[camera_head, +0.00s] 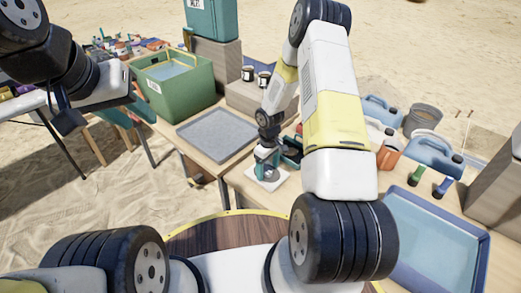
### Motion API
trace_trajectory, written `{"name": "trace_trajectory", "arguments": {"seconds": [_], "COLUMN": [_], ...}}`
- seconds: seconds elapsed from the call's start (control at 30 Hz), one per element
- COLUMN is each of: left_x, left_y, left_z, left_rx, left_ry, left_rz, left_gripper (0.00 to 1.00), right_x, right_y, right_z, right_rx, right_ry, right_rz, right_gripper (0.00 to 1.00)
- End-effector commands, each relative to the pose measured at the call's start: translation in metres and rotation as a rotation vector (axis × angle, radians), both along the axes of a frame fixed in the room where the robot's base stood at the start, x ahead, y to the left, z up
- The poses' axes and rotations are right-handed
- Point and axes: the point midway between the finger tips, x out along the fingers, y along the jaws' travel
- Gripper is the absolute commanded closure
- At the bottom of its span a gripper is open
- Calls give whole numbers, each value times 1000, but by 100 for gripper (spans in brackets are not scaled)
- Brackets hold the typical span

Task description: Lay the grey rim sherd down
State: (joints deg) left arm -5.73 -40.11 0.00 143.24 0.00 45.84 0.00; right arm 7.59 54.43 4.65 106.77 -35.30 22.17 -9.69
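My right gripper (267,160) points down over a small white square pad (276,185) on the table. A small greyish piece (271,173) shows at its fingertips; it may be the grey rim sherd, but it is too small to be sure. I cannot tell whether the fingers are closed on it or whether it touches the pad. My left arm is raised at the upper left. A dark part at its end, likely my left gripper (67,122), hangs beside the white link, away from the pad; its fingers are not clear.
A grey tray (217,135) lies left of the pad, with a green crate (175,84) behind it. A dark open container (291,152) stands close right of my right gripper. A blue tray (436,243), jugs (433,153) and a bucket (422,117) are at the right.

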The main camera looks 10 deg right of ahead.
Motion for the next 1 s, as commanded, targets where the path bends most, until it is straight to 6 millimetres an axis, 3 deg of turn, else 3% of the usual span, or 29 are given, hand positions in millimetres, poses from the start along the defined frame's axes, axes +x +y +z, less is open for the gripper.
{"name": "trace_trajectory", "arguments": {"seconds": [0.27,0.7,1.0], "left_x": [0,0,0], "left_y": [0,0,0], "left_z": [0,0,0], "left_rx": [0,0,0], "left_ry": [0,0,0], "left_rz": [0,0,0], "left_gripper": [64,64,64], "right_x": [0,1,1], "right_y": [0,-1,-1], "right_z": [7,94,131], "right_rx": [0,-1,-2], "right_ry": [-2,-4,-10], "right_rz": [0,-1,-8], "right_gripper": [23,23,23]}}
